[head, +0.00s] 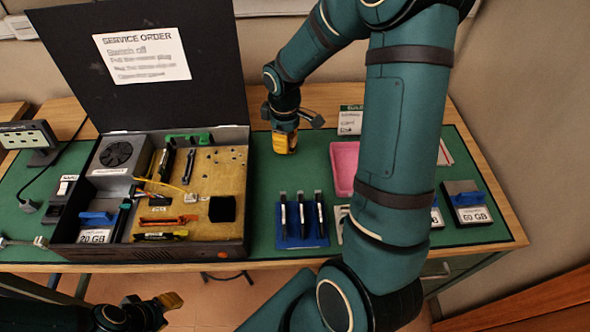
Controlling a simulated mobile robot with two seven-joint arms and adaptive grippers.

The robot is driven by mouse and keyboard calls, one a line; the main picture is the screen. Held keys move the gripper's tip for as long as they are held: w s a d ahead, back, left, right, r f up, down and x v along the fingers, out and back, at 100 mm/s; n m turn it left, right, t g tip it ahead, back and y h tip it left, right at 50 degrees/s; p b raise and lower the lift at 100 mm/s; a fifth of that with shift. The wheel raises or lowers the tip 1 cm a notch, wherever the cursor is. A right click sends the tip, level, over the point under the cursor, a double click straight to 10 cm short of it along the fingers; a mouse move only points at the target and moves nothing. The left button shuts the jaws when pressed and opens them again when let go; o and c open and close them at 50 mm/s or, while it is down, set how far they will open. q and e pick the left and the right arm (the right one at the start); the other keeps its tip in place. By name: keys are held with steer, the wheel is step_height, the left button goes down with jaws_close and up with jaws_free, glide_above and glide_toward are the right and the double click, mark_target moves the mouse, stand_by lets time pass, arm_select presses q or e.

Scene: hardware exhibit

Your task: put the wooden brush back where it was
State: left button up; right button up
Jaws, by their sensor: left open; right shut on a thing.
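My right gripper (284,142) is over the back middle of the green mat, to the right of the open computer case. It points down with its yellow fingertips near the mat. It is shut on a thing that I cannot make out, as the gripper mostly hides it. I do not clearly see the wooden brush anywhere in the head view. My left gripper (168,301) is open, low at the bottom left, in front of the table's front edge and clear of the table things.
The open computer case (180,250) fills the mat's left. A blue holder (290,240) with several dark sticks, a pink tray (343,160), and a 60 GB drive (470,214) stand to the right. My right arm hides part of the mat. Bare mat (265,185) lies beside the case.

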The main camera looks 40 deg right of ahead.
mark_target(287, 169)
steer(key=shift+s+f, duration=0.1)
steer(key=shift+f, duration=0.35)
step_height(287, 169, down, 9)
steer(key=shift+f+b, duration=0.1)
steer(key=shift+b, duration=1.15)
steer(key=o, duration=0.9)
steer(key=shift+f, duration=0.1)
steer(key=shift+o, duration=0.2)
step_height(287, 169, up, 12)
steer(key=p, duration=0.2)
steer(key=shift+r+p, duration=0.2)
steer(key=shift+p, duration=0.2)
